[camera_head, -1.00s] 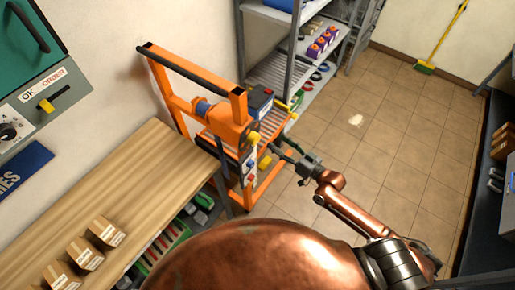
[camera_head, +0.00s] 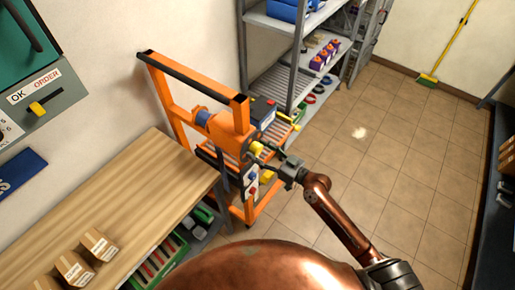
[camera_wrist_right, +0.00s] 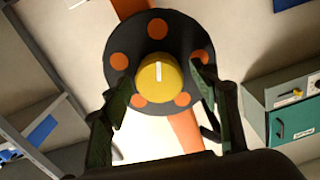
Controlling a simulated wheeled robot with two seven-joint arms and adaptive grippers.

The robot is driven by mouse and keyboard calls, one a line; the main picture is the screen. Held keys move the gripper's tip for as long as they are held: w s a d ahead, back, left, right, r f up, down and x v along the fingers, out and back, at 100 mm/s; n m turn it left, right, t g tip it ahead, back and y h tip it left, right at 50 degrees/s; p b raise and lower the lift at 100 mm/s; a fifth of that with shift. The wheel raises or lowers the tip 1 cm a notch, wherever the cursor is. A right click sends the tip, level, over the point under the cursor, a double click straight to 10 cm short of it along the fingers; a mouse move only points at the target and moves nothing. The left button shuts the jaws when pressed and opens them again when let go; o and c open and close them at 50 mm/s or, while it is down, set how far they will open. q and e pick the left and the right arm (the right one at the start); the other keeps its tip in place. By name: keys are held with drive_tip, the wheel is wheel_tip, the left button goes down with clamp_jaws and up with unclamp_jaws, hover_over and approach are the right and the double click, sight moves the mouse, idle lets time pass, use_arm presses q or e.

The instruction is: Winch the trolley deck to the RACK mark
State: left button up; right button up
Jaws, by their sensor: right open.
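The orange trolley (camera_head: 183,118) stands against the wall, with a slatted deck (camera_head: 281,133) carrying a dark battery-like box (camera_head: 262,111). A yellow knob (camera_head: 257,148) sits on its near side. In the right wrist view the yellow knob (camera_wrist_right: 158,78), with a white line, is at the centre of a black disc (camera_wrist_right: 180,32) with orange dots. My right gripper (camera_head: 268,151) is at the knob; in the wrist view its open fingers (camera_wrist_right: 162,88) flank the knob with gaps on both sides. The RACK mark is not readable. My left gripper is not in view.
A wooden bench (camera_head: 130,190) with small boxes (camera_head: 98,244) is at the left. A grey shelf rack (camera_head: 300,60) stands behind the trolley. The tiled floor (camera_head: 390,150) to the right is clear. A dark counter (camera_head: 486,200) lines the right edge.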

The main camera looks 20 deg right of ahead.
drive_tip(key=shift+w+a, duration=0.25)
drive_tip(key=shift+w, duration=0.05)
drive_tip(key=shift+c, duration=0.4)
drive_tip(key=c, duration=1.1)
drive_tip(key=shift+m, duration=0.4)
drive_tip(key=m+p, duration=0.1)
drive_tip(key=m, duration=0.4)
drive_tip(key=shift+p, duration=0.3)
drive_tip(key=m+p, duration=0.1)
drive_tip(key=m, duration=0.4)
drive_tip(key=shift+d+m, duration=0.1)
drive_tip(key=shift+m, duration=0.3)
